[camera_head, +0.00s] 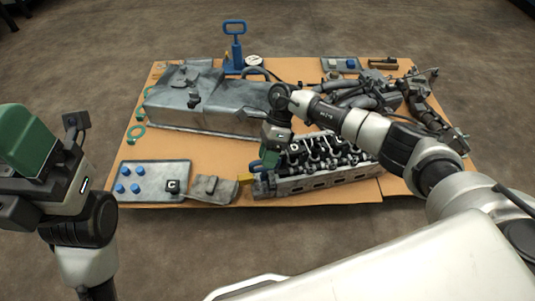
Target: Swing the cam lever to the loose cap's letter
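The cylinder head (318,181) lies on the cardboard-covered table, with dark shafts and bright parts along its top. My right gripper (268,160) points down at its left end; its blue-green fingertips are small and partly hidden, so I cannot tell its opening or whether it touches anything. I cannot make out the cam lever for certain; a small yellow strip (244,180) shows beside that end. A dark square piece with a pale letter, perhaps C (172,186), sits on the grey tray (152,169). My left gripper (30,145), with green parts, is raised at the left, away from the table.
Several blue caps (136,188) sit on the tray. A crumpled grey cloth (212,189) lies between tray and head. A large grey metal cover (210,103), a blue-handled tool (234,45), green rings (137,132) and a manifold (365,95) fill the back. The front table edge is close.

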